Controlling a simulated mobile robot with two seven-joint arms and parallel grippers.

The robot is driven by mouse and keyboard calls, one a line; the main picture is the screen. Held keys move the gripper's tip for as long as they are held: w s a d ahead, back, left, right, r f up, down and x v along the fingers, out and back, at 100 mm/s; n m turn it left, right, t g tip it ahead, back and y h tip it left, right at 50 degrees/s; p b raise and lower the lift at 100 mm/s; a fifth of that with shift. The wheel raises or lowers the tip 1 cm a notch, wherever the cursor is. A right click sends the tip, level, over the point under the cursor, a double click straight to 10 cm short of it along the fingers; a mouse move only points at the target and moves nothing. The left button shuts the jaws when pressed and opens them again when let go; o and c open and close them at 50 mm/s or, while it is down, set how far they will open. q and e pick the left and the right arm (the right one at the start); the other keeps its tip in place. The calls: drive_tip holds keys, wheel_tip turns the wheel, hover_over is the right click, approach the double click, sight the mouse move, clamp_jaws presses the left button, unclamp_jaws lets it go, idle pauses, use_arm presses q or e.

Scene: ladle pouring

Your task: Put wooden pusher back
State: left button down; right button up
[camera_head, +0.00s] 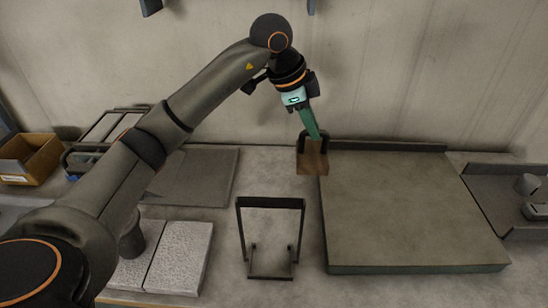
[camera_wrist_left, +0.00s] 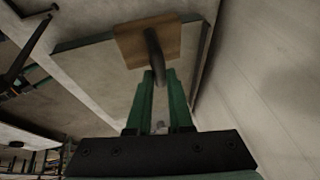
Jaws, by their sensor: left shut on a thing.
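The wooden pusher (camera_head: 312,161) is a brown block with a dark curved handle. My left gripper (camera_head: 316,134), with green fingers, is shut on its handle and holds it over the back left corner of the large grey board. In the left wrist view the pusher's wooden face (camera_wrist_left: 132,44) is beyond the green fingertips (camera_wrist_left: 156,78), with the dark handle between it and them. A black wire stand (camera_head: 270,202) stands upright on the table, in front and to the left of the pusher; it looks empty. My right gripper is not in view.
The large grey board (camera_head: 415,215) fills the right of the table. Two pale speckled slabs (camera_head: 180,257) lie at the front left, with a flat dark plate (camera_head: 194,177) behind. A cardboard box (camera_head: 40,165) sits far left. A dark tray (camera_head: 500,190) with grey items is far right.

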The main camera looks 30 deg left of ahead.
use_arm(q)
drive_tip(key=w+a+f, duration=0.1)
drive_tip(key=a+f, duration=1)
drive_tip(key=shift+w+f+p, duration=0.25)
drive_tip(key=shift+f+p, duration=0.1)
drive_tip(key=shift+p, duration=0.1)
drive_tip(key=c, duration=0.8)
unclamp_jaws()
drive_tip(key=v, duration=1.2)
